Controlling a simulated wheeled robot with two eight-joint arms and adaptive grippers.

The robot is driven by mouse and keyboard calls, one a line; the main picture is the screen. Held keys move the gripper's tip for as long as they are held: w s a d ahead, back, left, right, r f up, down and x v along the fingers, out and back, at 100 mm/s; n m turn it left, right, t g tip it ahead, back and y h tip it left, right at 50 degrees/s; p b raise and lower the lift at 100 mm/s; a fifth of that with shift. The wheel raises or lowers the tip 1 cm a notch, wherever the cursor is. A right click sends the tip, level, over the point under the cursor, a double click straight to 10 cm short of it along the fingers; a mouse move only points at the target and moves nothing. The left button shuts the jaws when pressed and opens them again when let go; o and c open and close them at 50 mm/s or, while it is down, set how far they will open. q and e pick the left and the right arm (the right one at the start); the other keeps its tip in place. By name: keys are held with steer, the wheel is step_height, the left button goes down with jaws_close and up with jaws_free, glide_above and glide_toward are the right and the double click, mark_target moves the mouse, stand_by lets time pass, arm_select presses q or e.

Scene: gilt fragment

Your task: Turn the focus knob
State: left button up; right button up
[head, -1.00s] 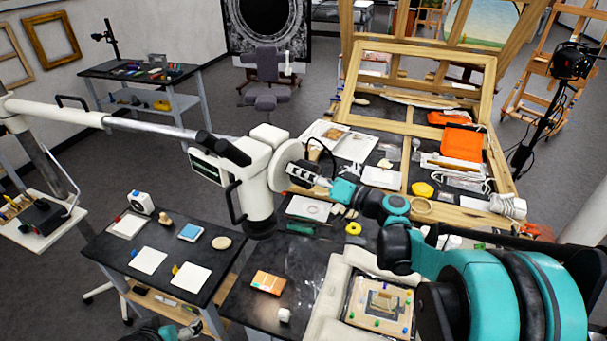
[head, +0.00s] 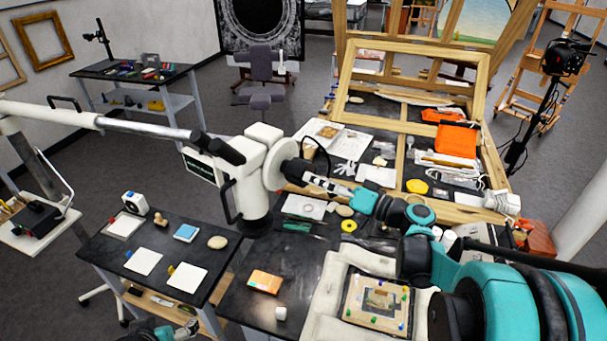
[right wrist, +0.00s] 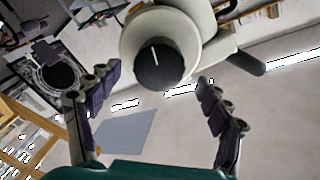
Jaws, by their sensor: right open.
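The white microscope (head: 258,175) hangs from a long white arm left of centre. Its black focus knob (head: 298,172) is on the side facing my right gripper. In the right wrist view the knob (right wrist: 160,62) is round, with a white mark near upright, on a pale round housing. My right gripper (head: 314,180) is beside the knob in the head view. In the right wrist view my right gripper (right wrist: 158,82) is open and empty, its fingers spread either side of the knob, with no visible contact. My left gripper (head: 186,330) is low at the bottom edge, partly cut off.
A black worktable (head: 240,300) below the microscope holds a padded cradle with a framed fragment (head: 378,302). A dark side table (head: 203,238) with cards stands left. A wooden easel frame (head: 412,85) and cluttered bench lie behind my right arm.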

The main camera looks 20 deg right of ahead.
steer(key=v, duration=0.5)
steer(key=shift+s+d, duration=0.1)
steer(key=shift+s, duration=0.05)
stand_by(1.2)
